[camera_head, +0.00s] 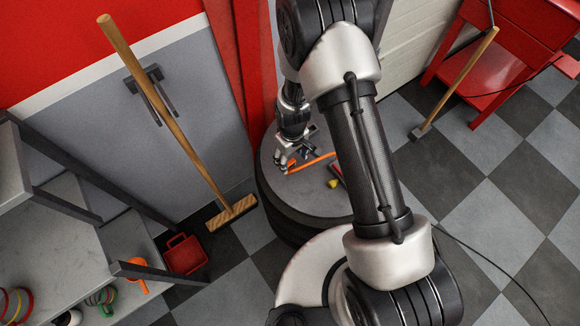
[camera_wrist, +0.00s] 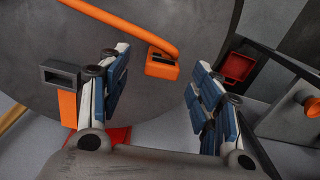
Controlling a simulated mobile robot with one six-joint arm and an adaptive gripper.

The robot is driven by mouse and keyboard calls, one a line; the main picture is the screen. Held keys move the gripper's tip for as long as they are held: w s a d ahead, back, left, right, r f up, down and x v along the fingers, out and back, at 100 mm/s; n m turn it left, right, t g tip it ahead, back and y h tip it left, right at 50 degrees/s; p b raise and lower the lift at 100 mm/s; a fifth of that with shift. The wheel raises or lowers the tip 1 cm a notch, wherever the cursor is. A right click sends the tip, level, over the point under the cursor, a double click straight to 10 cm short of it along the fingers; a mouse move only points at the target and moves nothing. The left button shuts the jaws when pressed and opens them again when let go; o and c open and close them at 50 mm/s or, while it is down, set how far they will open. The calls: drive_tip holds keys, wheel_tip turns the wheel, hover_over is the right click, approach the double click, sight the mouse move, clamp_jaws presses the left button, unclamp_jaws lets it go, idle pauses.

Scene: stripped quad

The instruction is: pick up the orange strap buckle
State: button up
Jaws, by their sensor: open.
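The orange strap buckle (camera_wrist: 162,66) is a small orange block with a dark slot, joined to a curved orange strap (camera_wrist: 122,24). It lies on the round grey top of a dark drum (camera_wrist: 215,22). My gripper (camera_wrist: 158,84) is open, its blue-padded fingers on either side of the buckle in the wrist view, with gaps to both. Nothing is held. I cannot tell how high the fingertips are above the top. In the head view my gripper (camera_head: 294,158) is over the drum top, beside the orange strap (camera_head: 314,163), small and partly hidden by the arm.
A dark-framed box piece with an orange strip (camera_wrist: 67,108) is left of the fingers. A yellow piece (camera_head: 333,184) lies on the drum top (camera_head: 300,200). A broom (camera_head: 165,110) leans on the wall at left.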

sight(290, 162)
drive_tip(key=f, duration=0.1)
drive_tip(key=f+b, duration=0.1)
drive_tip(key=f, duration=0.3)
drive_tip(key=shift+w+a+f+b, duration=0.1)
drive_tip(key=shift+a+b, duration=0.15)
drive_tip(key=shift+b, duration=0.15)
drive_tip(key=shift+c, duration=0.3)
drive_tip(key=c, duration=1.1)
drive_tip(key=shift+r, duration=0.2)
